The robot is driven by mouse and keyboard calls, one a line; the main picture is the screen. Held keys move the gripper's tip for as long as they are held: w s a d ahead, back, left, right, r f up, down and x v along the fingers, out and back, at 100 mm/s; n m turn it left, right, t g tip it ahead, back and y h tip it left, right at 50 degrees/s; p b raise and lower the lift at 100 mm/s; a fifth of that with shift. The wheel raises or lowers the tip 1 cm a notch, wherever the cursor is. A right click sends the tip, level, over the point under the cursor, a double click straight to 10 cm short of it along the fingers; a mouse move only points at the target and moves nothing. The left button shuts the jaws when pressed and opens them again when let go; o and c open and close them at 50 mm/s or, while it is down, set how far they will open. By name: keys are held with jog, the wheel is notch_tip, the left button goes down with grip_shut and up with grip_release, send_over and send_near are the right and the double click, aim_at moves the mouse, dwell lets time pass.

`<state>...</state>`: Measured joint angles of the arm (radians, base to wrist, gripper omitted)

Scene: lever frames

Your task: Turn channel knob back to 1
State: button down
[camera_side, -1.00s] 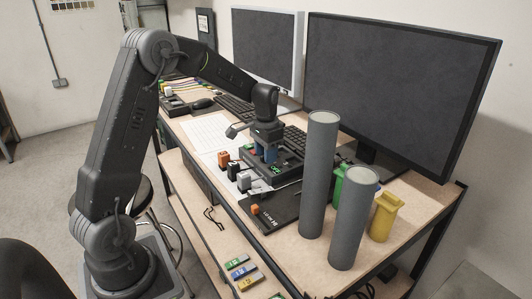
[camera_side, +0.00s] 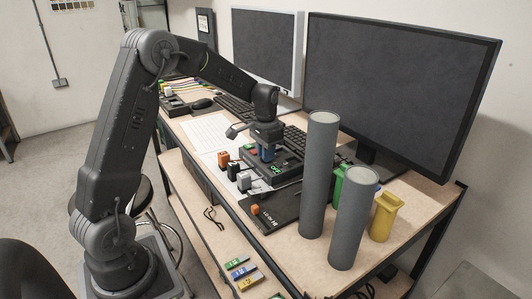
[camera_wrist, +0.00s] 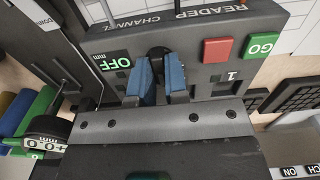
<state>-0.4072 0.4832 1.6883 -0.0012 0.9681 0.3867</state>
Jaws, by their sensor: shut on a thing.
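The dark reader box (camera_side: 292,172) lies on the desk, under my gripper (camera_side: 267,153). In the wrist view its panel (camera_wrist: 205,90) carries the lettering "READER CHANNEL", a green "OFF" tile, a "1" mark, a red button (camera_wrist: 217,50) and a green "GO" button (camera_wrist: 260,46). The channel knob (camera_wrist: 158,53) is a small dark part between the blue fingers of my gripper (camera_wrist: 159,75), which is shut on it. The fingers hide most of the knob, so where it points cannot be told.
Two tall grey cylinders (camera_side: 319,175) stand right of the box, with a yellow part (camera_side: 385,217) beside them. Small orange, black and white blocks (camera_side: 234,171) sit in front of the box. Monitors (camera_side: 400,85) stand behind. A white sheet (camera_side: 208,132) lies to the left.

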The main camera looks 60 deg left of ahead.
jog(key=n, duration=0.4)
jog(key=shift+n, duration=2.3)
jog(key=c, duration=1.1)
grip_release()
jog(key=shift+c, duration=0.2)
notch_tip(320, 180, up, 14)
jog(key=shift+d, duration=0.1)
